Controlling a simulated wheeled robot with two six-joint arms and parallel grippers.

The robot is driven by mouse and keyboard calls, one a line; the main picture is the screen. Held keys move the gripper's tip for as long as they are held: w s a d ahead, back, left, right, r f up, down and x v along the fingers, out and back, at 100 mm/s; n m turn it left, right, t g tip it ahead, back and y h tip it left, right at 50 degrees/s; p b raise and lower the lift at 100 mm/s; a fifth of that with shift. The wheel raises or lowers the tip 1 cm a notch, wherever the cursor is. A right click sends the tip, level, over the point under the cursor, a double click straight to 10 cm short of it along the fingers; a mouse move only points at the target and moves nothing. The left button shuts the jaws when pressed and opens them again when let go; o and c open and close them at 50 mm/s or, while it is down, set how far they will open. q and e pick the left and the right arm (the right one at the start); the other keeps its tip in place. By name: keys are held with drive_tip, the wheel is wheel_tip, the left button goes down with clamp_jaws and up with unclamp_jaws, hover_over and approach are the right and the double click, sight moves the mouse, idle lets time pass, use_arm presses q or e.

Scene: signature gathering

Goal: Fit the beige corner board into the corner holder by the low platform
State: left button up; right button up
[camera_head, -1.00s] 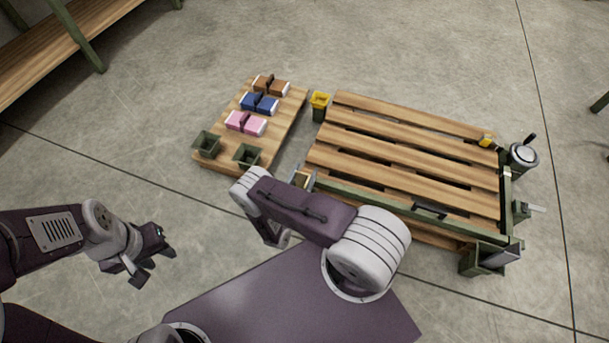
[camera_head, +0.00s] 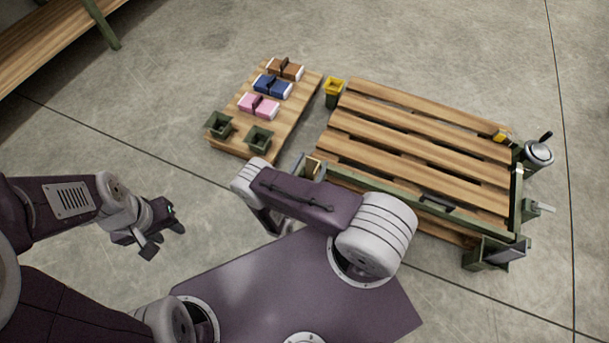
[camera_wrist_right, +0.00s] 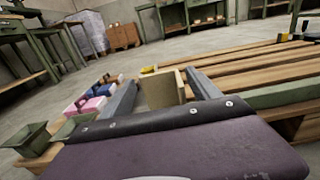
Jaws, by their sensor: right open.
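The beige corner board (camera_wrist_right: 158,90) stands upright between the spread fingers of my right gripper (camera_wrist_right: 155,95) in the right wrist view. In the head view its beige top (camera_head: 309,169) shows between the fingertips at the near-left corner of the slatted pallet. My right gripper is open around it; I cannot tell whether a finger touches it. My right arm hides its lower part. Two empty dark green holders (camera_head: 218,125) (camera_head: 258,139) stand at the near edge of the low wooden platform (camera_head: 232,148). My left gripper (camera_head: 163,242) is open and empty above the floor.
Pink (camera_head: 259,105), blue (camera_head: 273,86) and brown (camera_head: 286,68) strapped bundles lie on the low platform. A green holder with a yellow piece (camera_head: 333,92) stands between platform and pallet (camera_head: 415,133). A grey board (camera_head: 515,250) stands at the pallet's near-right corner. Left floor is clear.

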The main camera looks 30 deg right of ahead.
drive_tip(key=v, duration=0.9)
drive_tip(key=s+d+r+m+g+y, duration=0.3)
drive_tip(key=s+r+m+g, duration=0.5)
drive_tip(key=m+g, duration=0.65)
drive_tip(key=w+a+r+m+t+y, duration=0.1)
drive_tip(key=a+r+m+t+y, duration=0.2)
drive_tip(key=r+m+y, duration=0.7)
wheel_tip(320, 180, up, 2)
drive_tip(key=shift+a+r+m+t+y, duration=0.15)
drive_tip(key=shift+a+m+t+y, duration=0.25)
drive_tip(key=shift+m, duration=0.65)
drive_tip(key=shift+d+r, duration=0.1)
wheel_tip(320, 180, up, 45)
drive_tip(key=p, duration=4.4)
drive_tip(key=shift+f, duration=0.25)
